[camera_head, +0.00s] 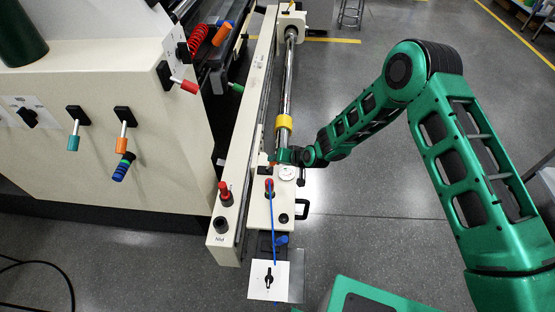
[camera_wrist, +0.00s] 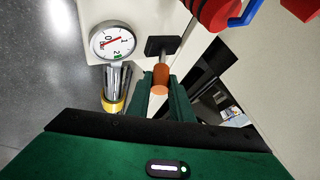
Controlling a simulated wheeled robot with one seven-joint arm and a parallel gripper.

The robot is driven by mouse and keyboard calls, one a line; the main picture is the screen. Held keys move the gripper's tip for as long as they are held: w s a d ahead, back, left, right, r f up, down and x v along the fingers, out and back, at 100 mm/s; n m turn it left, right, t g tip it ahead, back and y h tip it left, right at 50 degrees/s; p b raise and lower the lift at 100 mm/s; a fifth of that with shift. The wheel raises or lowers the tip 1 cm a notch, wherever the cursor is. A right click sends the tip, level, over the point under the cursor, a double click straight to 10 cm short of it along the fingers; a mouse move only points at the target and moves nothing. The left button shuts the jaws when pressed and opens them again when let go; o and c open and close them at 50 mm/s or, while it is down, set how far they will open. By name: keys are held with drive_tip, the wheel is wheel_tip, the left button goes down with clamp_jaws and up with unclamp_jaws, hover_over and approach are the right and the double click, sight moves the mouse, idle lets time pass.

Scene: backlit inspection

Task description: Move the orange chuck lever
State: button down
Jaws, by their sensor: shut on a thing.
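The orange chuck lever (camera_wrist: 160,78) shows in the wrist view as an orange grip on a metal stem, rising from a black base plate (camera_wrist: 162,46) on the cream machine. My gripper (camera_wrist: 167,88) is shut on the orange grip, with its green fingers around it. In the head view my gripper (camera_head: 281,156) is at the machine's long beam, between the yellow collar and the gauge. The lever is mostly hidden there by my gripper.
A round pressure gauge (camera_wrist: 114,42) sits close beside the lever. A yellow collar (camera_head: 284,122) is on the chrome shaft behind. A red knob with a blue hose (camera_head: 270,187) stands in front. Open grey floor (camera_head: 365,185) lies to the right.

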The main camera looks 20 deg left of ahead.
drive_tip(key=c, duration=1.7)
unclamp_jaws()
drive_tip(key=shift+w+d, duration=0.1)
drive_tip(key=shift+w, duration=0.05)
drive_tip(key=shift+o, duration=0.7)
drive_tip(key=v, duration=1)
drive_tip(key=shift+d+r, duration=0.15)
drive_tip(key=shift+d, duration=0.15)
